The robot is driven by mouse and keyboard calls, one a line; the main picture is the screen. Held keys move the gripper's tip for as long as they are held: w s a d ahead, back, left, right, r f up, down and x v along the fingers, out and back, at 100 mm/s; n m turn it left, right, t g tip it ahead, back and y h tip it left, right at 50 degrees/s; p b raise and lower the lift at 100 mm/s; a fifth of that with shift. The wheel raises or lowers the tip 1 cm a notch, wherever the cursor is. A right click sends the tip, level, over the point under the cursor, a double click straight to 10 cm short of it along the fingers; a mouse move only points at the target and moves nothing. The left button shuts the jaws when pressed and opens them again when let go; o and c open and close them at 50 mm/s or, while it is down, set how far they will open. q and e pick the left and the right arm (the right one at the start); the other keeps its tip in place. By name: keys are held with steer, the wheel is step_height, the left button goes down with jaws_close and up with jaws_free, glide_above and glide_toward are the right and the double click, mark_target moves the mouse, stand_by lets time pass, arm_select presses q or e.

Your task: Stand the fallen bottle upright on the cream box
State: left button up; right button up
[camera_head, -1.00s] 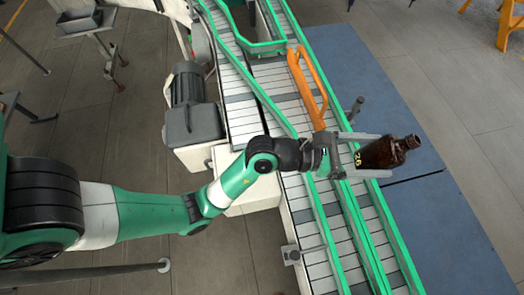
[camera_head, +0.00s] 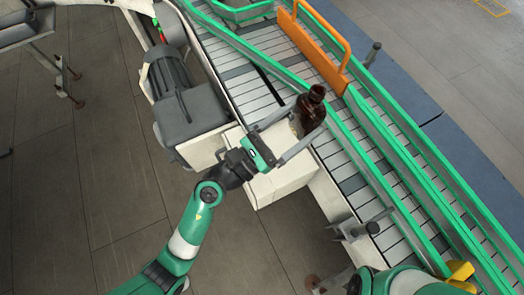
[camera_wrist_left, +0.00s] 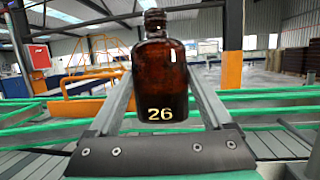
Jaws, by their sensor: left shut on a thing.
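The brown glass bottle (camera_head: 311,110) stands about upright between the fingers of my left gripper (camera_head: 307,119). In the left wrist view the bottle (camera_wrist_left: 160,75) shows its neck up and a yellow "26" low on its front. My left gripper is shut on it, one finger along each side. The cream box (camera_head: 279,184) is beside the conveyor, beneath my left gripper. The bottle is over or at the box's conveyor side; its base is partly hidden, so I cannot tell whether it touches the box. My right gripper is not in view.
The conveyor (camera_head: 335,165) with green rails runs right behind the bottle. An orange guard (camera_head: 315,47) stands over it. A grey motor housing (camera_head: 188,115) is left of the box. A bracket with a dark sensor (camera_head: 360,229) sticks out at the near side.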

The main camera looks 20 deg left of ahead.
arm_select(q)
steer(key=shift+s+d+f+h, duration=0.2)
steer(key=shift+f+h, duration=0.1)
steer(key=shift+f, duration=0.2)
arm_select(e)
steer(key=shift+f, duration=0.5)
arm_select(q)
steer(key=shift+r+t, duration=0.1)
steer(key=shift+t, duration=0.2)
steer(key=s+a+f+b, duration=0.1)
steer(key=a+f, duration=0.2)
steer(key=a, duration=0.1)
steer(key=s+a+f+b, duration=0.1)
steer(key=a+f+b, duration=0.1)
steer(key=a+f, duration=0.1)
steer(key=s+a+f+b, duration=0.1)
steer(key=a+f+b, duration=0.1)
steer(key=a, duration=0.3)
steer(key=shift+s+a+f, duration=0.1)
steer(key=shift+s+f, duration=0.15)
steer(key=shift+f, duration=0.15)
steer(key=shift+a+f, duration=0.15)
steer(key=shift+a, duration=0.1)
steer(key=f, duration=0.1)
steer(key=f+b, duration=0.2)
steer(key=f, duration=0.1)
steer(key=shift+s+a, duration=0.2)
steer(key=shift+a, duration=0.15)
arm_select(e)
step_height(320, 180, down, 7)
